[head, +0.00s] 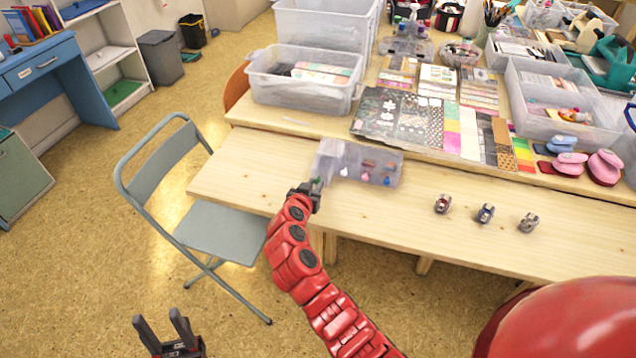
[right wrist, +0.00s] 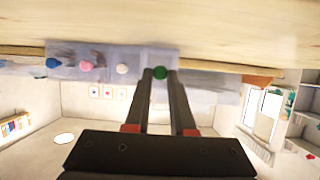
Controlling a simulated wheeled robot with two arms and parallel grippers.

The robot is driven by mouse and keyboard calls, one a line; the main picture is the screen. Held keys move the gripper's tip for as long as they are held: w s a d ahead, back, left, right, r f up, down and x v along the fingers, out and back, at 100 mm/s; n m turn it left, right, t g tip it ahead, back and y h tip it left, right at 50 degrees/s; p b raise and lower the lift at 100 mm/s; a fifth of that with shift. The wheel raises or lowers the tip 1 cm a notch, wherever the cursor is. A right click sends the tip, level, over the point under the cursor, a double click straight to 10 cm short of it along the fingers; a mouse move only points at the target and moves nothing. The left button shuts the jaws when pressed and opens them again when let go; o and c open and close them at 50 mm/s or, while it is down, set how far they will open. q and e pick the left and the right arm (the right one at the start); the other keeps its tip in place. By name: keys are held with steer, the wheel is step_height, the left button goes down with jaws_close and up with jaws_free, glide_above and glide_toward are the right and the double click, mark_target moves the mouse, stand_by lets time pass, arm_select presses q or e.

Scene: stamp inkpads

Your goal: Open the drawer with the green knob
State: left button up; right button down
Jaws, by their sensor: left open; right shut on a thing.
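A small translucent drawer unit (head: 372,158) stands on the front wooden table, with several coloured knobs along its front. My right gripper (head: 313,190) is at the left end of the unit. In the right wrist view the gripper (right wrist: 168,82) is shut on the green knob (right wrist: 160,72), with a finger on either side of it. White, pink and blue knobs sit in a row beside it. I cannot tell whether the green-knob drawer is pulled out. My left gripper (head: 167,330) is open and empty, low at the bottom left, away from the table.
Three small stamp-like items (head: 485,213) stand on the table to the right of the unit. Patterned paper sheets (head: 415,120) and clear bins (head: 305,95) lie on the table behind. A grey folding chair (head: 215,230) stands left of my right arm.

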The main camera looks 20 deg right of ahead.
steer(key=shift+s+a, duration=0.2)
steer(key=shift+s, duration=0.15)
steer(key=c, duration=0.8)
jaws_free()
steer(key=shift+o, duration=0.2)
steer(key=b+v, duration=0.2)
steer(key=v, duration=1.5)
steer(key=shift+s+r, duration=0.1)
steer(key=shift+s, duration=0.05)
